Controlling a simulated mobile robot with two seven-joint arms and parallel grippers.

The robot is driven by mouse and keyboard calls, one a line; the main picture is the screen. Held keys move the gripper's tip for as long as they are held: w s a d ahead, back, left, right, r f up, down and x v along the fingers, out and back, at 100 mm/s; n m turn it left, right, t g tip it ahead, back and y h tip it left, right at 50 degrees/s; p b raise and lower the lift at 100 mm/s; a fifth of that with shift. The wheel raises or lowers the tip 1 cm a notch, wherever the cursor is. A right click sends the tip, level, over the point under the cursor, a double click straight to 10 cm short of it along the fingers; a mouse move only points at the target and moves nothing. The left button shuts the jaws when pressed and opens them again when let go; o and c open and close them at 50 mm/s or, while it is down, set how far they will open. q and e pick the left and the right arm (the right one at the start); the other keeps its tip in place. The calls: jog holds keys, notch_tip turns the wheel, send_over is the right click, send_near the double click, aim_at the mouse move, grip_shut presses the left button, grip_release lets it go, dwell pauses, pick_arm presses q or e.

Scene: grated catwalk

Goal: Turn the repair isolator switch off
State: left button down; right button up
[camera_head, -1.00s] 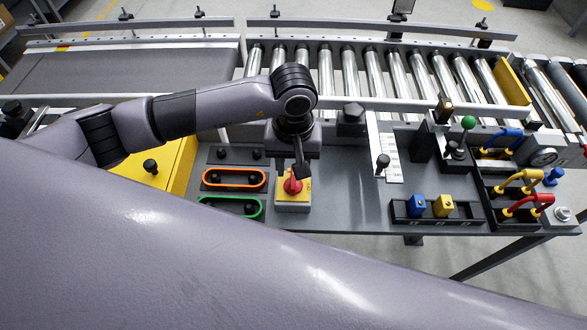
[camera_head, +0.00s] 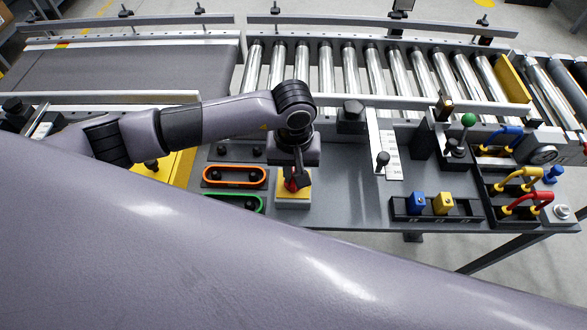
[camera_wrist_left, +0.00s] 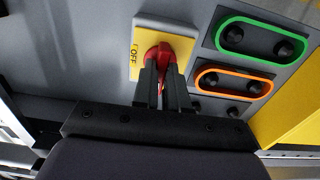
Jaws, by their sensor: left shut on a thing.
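The repair isolator switch is a red rotary handle (camera_wrist_left: 160,54) on a yellow plate (camera_wrist_left: 181,28) atop a light grey box. An "OFF" mark shows on the plate in the left wrist view. In the head view the yellow plate (camera_head: 286,190) sits near the table's front edge, with the handle mostly hidden behind my gripper. My left gripper (camera_wrist_left: 164,70) reaches down from above and is shut on the red handle, one dark finger on each side; it also shows in the head view (camera_head: 300,184). My right gripper is not in view.
An orange-ringed panel (camera_head: 235,175) and a green-ringed panel (camera_head: 236,202) lie left of the switch. Rollers (camera_head: 350,75) run behind. The grey table between switch and holder (camera_head: 345,205) is clear.

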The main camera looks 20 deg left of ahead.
pick_arm(q)
jog(key=n+b, duration=0.2)
jog(key=n, duration=0.1)
jog(key=shift+f+n+b, duration=0.1)
jog(key=shift+n+b, duration=0.2)
jog(key=shift+b, duration=0.1)
jog(key=n+b, duration=0.3)
jog(key=n, duration=0.2)
jog(key=n+b, duration=0.3)
jog(key=n, duration=0.2)
jog(key=shift+n, duration=0.4)
jog(key=shift+n+b, duration=0.85)
jog(key=shift+n, duration=0.75)
jog(key=shift+r, duration=0.2)
jog(key=c, duration=1.2)
grip_release()
jog(key=shift+o, duration=0.2)
